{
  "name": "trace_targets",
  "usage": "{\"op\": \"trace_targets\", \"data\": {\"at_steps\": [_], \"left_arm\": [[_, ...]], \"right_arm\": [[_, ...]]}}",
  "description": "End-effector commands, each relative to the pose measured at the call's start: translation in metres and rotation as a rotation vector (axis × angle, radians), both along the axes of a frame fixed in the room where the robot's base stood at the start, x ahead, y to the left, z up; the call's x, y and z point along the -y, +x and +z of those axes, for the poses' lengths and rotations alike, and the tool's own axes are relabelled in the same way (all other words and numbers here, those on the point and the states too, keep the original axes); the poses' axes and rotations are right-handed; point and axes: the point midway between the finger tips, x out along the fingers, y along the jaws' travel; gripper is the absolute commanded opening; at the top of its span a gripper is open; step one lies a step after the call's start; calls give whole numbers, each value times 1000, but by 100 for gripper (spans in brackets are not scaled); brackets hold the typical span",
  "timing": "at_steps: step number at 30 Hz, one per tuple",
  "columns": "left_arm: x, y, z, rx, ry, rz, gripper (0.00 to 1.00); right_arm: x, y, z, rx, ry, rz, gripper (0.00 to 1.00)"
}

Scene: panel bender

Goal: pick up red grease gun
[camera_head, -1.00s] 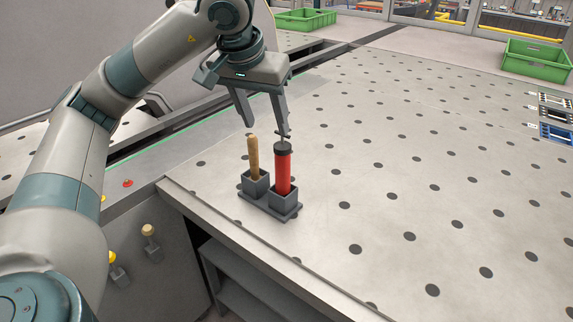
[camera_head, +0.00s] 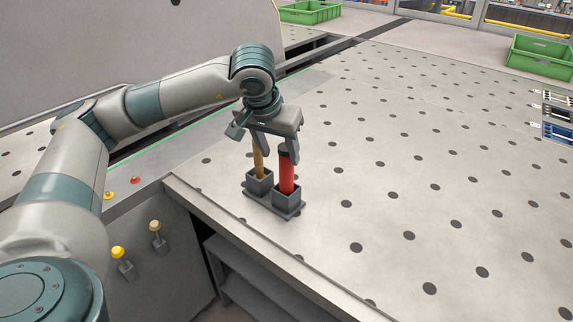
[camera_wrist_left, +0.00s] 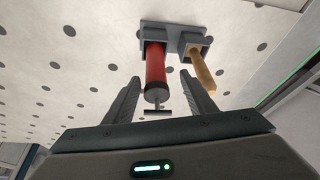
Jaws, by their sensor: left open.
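The red grease gun (camera_head: 286,177) stands upright in the right-hand cup of a small grey two-cup holder (camera_head: 290,213) on the perforated table. My left gripper (camera_head: 277,158) is open above the holder, its fingers pointing down around the gun's upper end. In the left wrist view, the red grease gun (camera_wrist_left: 155,66) and its T-shaped end lie between the two open fingers (camera_wrist_left: 160,94), with gaps on both sides. A wooden handle (camera_head: 258,160) stands in the other cup, close to the outer side of one finger. My right gripper is not in view.
The table (camera_head: 400,170) is clear to the right of the holder. Green crates (camera_head: 540,57) and (camera_head: 310,13) stand at the back, with blue-and-white items (camera_head: 556,115) at the right edge. Levers (camera_head: 120,262) stick out below the table's left edge.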

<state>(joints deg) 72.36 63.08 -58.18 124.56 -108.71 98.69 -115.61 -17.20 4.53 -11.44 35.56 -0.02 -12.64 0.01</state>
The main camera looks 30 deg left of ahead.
Motion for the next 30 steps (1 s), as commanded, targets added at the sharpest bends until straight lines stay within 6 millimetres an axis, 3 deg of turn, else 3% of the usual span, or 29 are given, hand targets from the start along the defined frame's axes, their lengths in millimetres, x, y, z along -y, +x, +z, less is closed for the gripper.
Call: {"op": "trace_targets", "data": {"at_steps": [6, 19, 30], "left_arm": [[-1, 7, -17, 0, 1, 0, 51], [0, 8, -20, -1, 0, 0, 51], [5, 19, -52, -4, -1, 1, 51]], "right_arm": [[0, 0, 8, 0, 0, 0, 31], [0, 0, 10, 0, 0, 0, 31], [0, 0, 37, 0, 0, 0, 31]]}}
